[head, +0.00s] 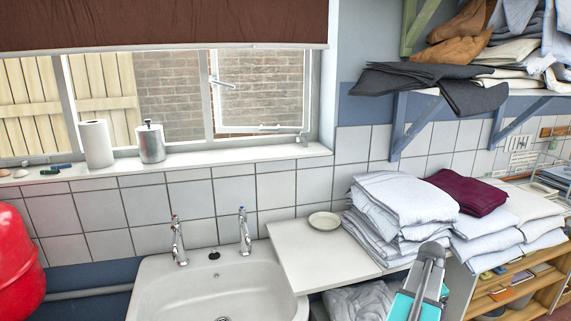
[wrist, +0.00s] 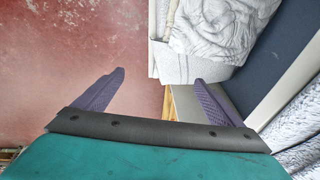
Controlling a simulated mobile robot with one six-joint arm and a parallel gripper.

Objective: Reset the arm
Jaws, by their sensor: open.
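In the wrist view my gripper (wrist: 160,80) is open, with its two purple ribbed fingers wide apart and nothing between them. Beyond the fingers are a worn red floor on the left and a white bin or box of crumpled white cloth on the right. In the head view a grey and teal part of my arm shows at the bottom right, in front of the folded linen (head: 400,205). The fingers cannot be made out there.
A white sink (head: 215,285) with two taps stands left of a white worktop (head: 310,255) holding a small dish (head: 325,221). Folded linen and a maroon cloth (head: 467,192) lie to the right. A shelf of cloths (head: 440,85) hangs above. A red rounded object (head: 20,262) is at far left.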

